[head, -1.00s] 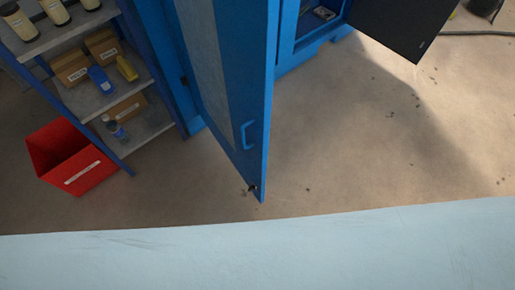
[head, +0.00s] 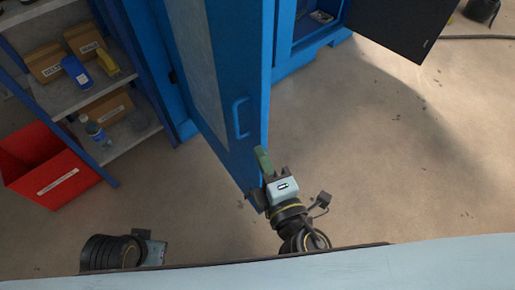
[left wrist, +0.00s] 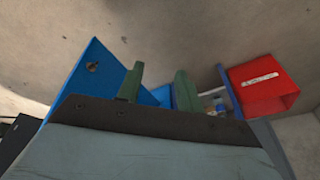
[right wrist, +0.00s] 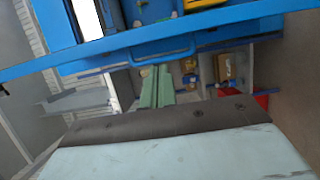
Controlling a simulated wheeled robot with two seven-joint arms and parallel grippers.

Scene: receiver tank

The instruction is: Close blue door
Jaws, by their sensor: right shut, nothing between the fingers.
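The blue door (head: 225,75) stands open from the blue cabinet (head: 284,62) in the head view, its free edge towards me. Its blue handle (head: 239,118) is on the face turned left. My right gripper (head: 263,160) is shut and empty, close by the door's lower free end; contact cannot be told. In the right wrist view its green fingers (right wrist: 155,87) are together below the door (right wrist: 235,17) and its handle (right wrist: 160,51). My left arm shows low at the left of the head view. In the left wrist view its gripper (left wrist: 158,86) is open and empty, with the door (left wrist: 92,75) beyond.
A shelf rack (head: 62,100) with boxes and bottles stands left of the door. A red bin (head: 50,165) is on the floor beside it. A dark door panel (head: 400,25) hangs open at the upper right. The floor (head: 400,150) between is clear.

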